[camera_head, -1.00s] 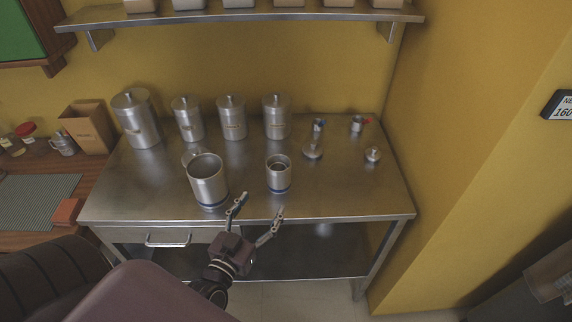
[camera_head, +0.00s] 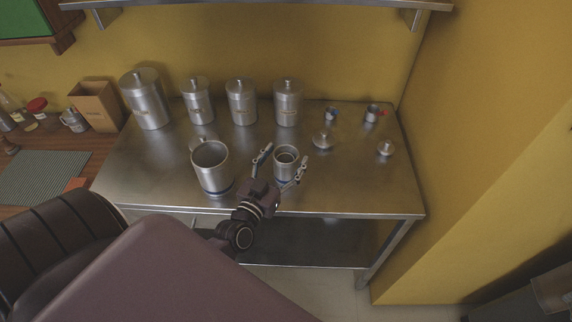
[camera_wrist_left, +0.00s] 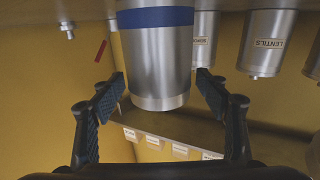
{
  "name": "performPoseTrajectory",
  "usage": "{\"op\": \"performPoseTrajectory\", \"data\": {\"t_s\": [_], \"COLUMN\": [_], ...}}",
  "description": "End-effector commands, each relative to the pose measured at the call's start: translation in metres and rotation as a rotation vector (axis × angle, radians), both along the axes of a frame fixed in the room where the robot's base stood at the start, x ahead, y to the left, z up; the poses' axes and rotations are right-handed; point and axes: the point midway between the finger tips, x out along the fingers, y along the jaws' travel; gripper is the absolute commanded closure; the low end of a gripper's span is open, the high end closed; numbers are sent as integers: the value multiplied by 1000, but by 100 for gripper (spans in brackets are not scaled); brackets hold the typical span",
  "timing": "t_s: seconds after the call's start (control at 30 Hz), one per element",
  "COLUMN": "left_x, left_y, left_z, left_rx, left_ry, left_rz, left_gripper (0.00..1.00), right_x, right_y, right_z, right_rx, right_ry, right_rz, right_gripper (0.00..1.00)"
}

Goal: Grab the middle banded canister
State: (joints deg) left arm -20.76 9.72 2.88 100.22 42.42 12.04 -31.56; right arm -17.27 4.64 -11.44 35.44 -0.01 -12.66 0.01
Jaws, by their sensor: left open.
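The mid-sized steel canister (camera_head: 286,161) stands open-topped near the front of the steel table. In the left wrist view this canister (camera_wrist_left: 158,62) is large, with a blue band, and hangs upside down in the picture. My left gripper (camera_head: 284,156) is open, with one finger on each side of the canister. In the wrist view the open fingers (camera_wrist_left: 160,92) flank it with gaps showing. A larger open canister (camera_head: 210,166) with a blue band at its base stands to the left. A small blue-marked cup (camera_head: 331,114) sits at the back right. My right gripper is not seen.
Several lidded, labelled canisters (camera_head: 241,103) line the back of the steel table (camera_head: 375,190). A red-marked cup (camera_head: 372,112) and two loose lids (camera_head: 385,149) lie to the right. The table's right front is clear. A shelf (camera_head: 260,5) hangs above.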

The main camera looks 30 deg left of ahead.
Motion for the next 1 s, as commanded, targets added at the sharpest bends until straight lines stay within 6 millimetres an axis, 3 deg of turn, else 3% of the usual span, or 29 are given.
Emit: {"op": "performPoseTrajectory", "data": {"t_s": [0.1, 0.3, 0.73, 1.0], "left_x": [4, 4, 4, 4], "left_y": [1, 1, 1, 1], "left_z": [-1, -1, -1, 2], "left_rx": [0, 1, 1, 1], "left_ry": [1, 1, 1, -2], "left_rz": [0, 0, 0, 1], "left_gripper": [31, 33, 80, 80], "right_x": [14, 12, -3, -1], "right_y": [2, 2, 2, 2], "right_z": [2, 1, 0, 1], "right_rx": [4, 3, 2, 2], "right_ry": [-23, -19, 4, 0], "right_rz": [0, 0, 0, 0], "right_gripper": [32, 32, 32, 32]}}
